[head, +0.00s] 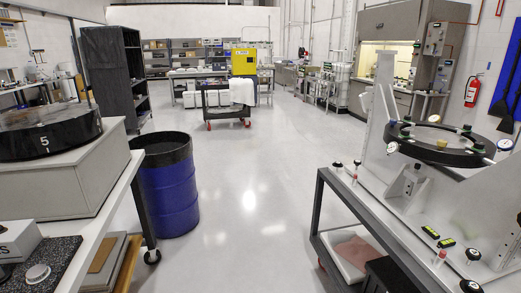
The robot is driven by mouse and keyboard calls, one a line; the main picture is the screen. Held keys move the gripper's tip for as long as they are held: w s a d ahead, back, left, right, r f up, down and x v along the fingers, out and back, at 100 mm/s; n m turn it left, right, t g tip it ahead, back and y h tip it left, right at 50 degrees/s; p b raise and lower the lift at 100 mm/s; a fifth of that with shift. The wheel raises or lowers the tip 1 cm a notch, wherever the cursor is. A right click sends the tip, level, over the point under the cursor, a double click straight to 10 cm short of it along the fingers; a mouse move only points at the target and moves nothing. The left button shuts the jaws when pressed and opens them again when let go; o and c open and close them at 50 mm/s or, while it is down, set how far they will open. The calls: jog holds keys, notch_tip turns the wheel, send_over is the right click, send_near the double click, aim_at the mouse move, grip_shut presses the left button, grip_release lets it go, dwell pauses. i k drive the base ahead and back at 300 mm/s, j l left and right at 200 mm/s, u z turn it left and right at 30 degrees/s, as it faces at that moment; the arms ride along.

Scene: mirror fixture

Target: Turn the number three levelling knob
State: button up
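The mirror fixture (403,210) is a white frame standing on a cart at the right of the head view. It carries a black ring (437,156) with small green-topped fittings and round dials around it. My gripper is not in view.
The fixture's grey cart (318,205) has a lower shelf. A blue drum (170,195) stands left of centre, beside a bench (112,192). A black cart (226,112) stands farther back. The floor (250,225) between drum and fixture cart is clear.

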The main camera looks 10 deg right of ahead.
aim_at(357, 162)
jog(key=i+j+z, duration=0.1)
jog(key=i+z, duration=0.2)
jog(key=i, duration=0.15)
jog(key=i+j+z, duration=0.25)
jog(key=i, duration=0.15)
jog(key=i+j+z, duration=0.3)
jog(key=i+l, duration=0.05)
jog(key=i, duration=0.05)
